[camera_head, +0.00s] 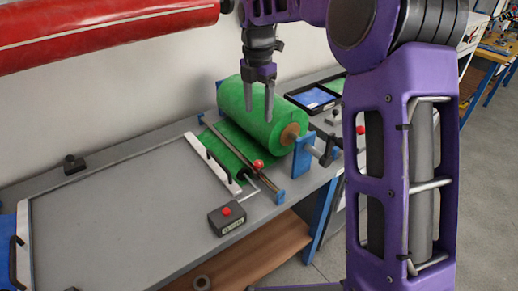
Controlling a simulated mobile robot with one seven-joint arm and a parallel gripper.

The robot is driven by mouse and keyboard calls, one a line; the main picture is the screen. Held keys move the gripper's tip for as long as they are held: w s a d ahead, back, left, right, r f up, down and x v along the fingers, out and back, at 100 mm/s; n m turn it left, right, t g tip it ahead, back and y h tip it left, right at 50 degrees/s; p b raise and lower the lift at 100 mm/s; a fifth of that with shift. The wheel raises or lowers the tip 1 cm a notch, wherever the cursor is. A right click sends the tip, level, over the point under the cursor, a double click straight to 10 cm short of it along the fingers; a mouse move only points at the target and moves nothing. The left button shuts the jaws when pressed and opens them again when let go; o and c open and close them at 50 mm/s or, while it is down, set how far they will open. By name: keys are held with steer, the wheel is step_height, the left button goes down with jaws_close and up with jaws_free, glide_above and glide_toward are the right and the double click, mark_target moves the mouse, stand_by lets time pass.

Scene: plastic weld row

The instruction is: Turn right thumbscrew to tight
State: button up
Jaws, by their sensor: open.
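My gripper (258,104) hangs pointing down, its two fingers apart with nothing between them. It overlaps the green roll (233,98) in the picture; its exact height above the roll is unclear. A dark knob-like piece (328,150) is at the right end of the roll's shaft, below and right of my gripper and apart from it. I cannot tell for sure whether this is the right thumbscrew, nor how tight it is. My own purple arm hides part of the area just right of it.
The roll rests on blue brackets (302,157) on a grey bench (130,215). A bar with a red knob (258,164) and a box with a red button (227,214) stand in front. A red roll (100,30) hangs upper left. Black trays (312,98) lie behind. The left benchtop is mostly clear.

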mark_target(258, 162)
step_height(258, 162, down, 17)
steer(key=shift+s+f+b, duration=0.1)
steer(key=shift+f+b, duration=0.1)
steer(key=shift+b, duration=0.95)
jaws_close()
